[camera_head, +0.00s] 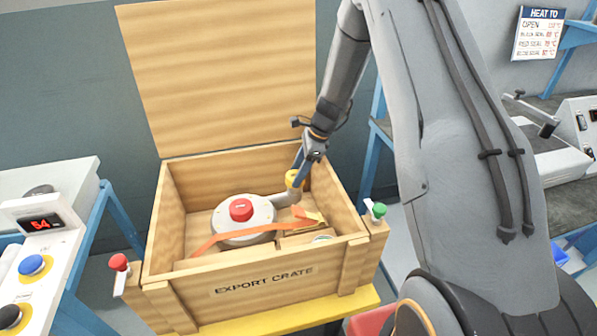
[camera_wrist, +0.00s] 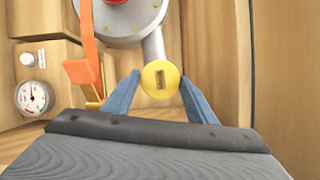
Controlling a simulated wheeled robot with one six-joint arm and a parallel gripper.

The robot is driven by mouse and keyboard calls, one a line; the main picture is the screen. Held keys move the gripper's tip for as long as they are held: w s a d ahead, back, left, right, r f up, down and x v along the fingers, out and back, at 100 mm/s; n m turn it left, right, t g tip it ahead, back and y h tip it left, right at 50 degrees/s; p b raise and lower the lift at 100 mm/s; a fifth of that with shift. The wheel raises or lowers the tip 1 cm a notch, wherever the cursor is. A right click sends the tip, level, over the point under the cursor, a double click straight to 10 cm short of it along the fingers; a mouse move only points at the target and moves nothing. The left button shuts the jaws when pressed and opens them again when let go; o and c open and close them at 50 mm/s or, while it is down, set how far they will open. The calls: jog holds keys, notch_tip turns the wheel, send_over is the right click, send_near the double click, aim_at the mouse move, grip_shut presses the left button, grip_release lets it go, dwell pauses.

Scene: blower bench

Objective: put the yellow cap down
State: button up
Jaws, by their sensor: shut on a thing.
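The yellow cap (camera_head: 292,179) is at the end of the grey outlet pipe (camera_head: 282,199) of the round grey blower (camera_head: 245,234) inside the open wooden crate. In the wrist view the cap (camera_wrist: 160,78) shows its round face with a dark slot, and covers the pipe's end. I cannot tell whether it is seated on the pipe or just in front of it. My gripper (camera_head: 299,166) reaches down into the crate's back right. Its two blue fingers (camera_wrist: 159,80) are on either side of the cap, shut on it.
The crate (camera_head: 262,281) has a raised lid (camera_head: 222,75) behind. An orange strap (camera_head: 250,233) crosses the blower's front. A round gauge (camera_wrist: 34,97) lies nearby. Red (camera_head: 118,262) and green (camera_head: 379,209) knobs stand at the crate's front corners. Benches flank both sides.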

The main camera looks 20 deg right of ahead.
jog(key=shift+f, duration=0.6)
jog(key=o, duration=1.1)
jog(key=shift+c, duration=0.2)
jog(key=shift+r, duration=0.15)
jog(key=shift+r, duration=0.4)
jog(key=w+b+v, duration=0.1)
jog(key=b+v, duration=0.1)
jog(key=v, duration=0.9)
jog(key=s+a+r+n+h, duration=0.2)
jog(key=s+n, duration=0.8)
jog(key=s, duration=0.5)
jog(key=s+a+r+n+h, duration=0.2)
jog(key=s+n, duration=0.8)
jog(key=s, duration=0.6)
jog(key=shift+r+g, duration=0.4)
jog(key=shift+r, duration=0.05)
jog(key=shift+s, duration=0.1)
